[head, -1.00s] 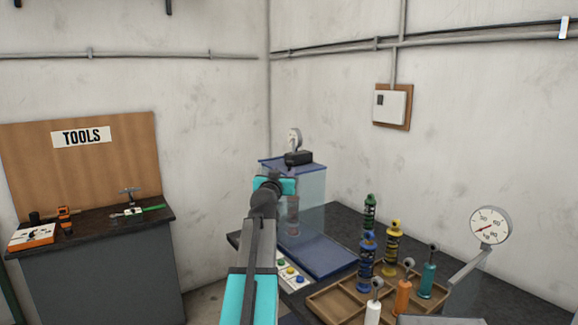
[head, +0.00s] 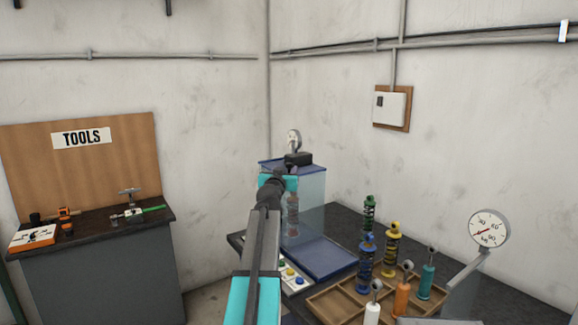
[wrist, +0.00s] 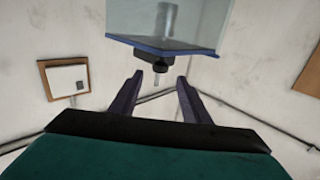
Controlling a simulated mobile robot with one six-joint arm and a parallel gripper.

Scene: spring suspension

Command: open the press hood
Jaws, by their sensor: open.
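The press hood (head: 313,190) is a clear box with a blue top edge, standing on the dark bench in the room's corner. A black block (head: 298,159) sits on its top, with a small round gauge (head: 294,139) above it. My gripper is hidden behind my wrist in the head view. In the wrist view my gripper (wrist: 160,80) is open and empty, its two dark fingers pointing at the hood. The hood's clear wall (wrist: 200,22) and black block (wrist: 158,62) show beyond the fingertips. Contact cannot be told.
A blue plate (head: 318,257) and coloured buttons (head: 290,272) lie in front of the hood. To the right, a wooden tray (head: 335,302) and several spring dampers (head: 391,250) stand near a dial gauge (head: 489,229). A tool bench (head: 95,225) stands at the left.

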